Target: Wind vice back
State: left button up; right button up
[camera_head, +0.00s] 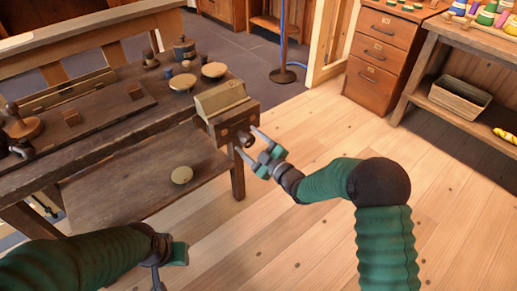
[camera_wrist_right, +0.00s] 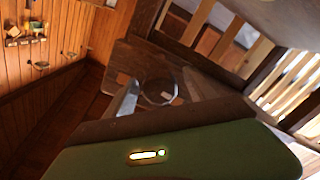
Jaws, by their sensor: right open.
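The wooden vice (camera_head: 222,104) is fixed to the near right end of the dark workbench, with a pale block-like jaw on top and a darker front face below. My right gripper (camera_head: 246,141) is open in front of that face, its two fingers spread on either side of the vice's screw end. I cannot tell if they touch it. In the right wrist view, a grey finger (camera_wrist_right: 125,103) shows beside a round metallic ring; the vice is hard to make out there. My left gripper (camera_head: 167,262) is low at the bottom left, away from the vice; its jaw opening is unclear.
The workbench top (camera_head: 110,140) holds several small turned pieces and round-topped items. A lower shelf (camera_head: 130,205) carries a pale round piece (camera_head: 182,175). A drawer cabinet (camera_head: 380,60) and a side bench with a box (camera_head: 458,98) stand right. The plank floor between is clear.

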jog(key=p+v, duration=0.4)
jog(key=v, duration=1.2)
jog(key=shift+s+d, duration=0.1)
jog(key=shift+s, duration=0.05)
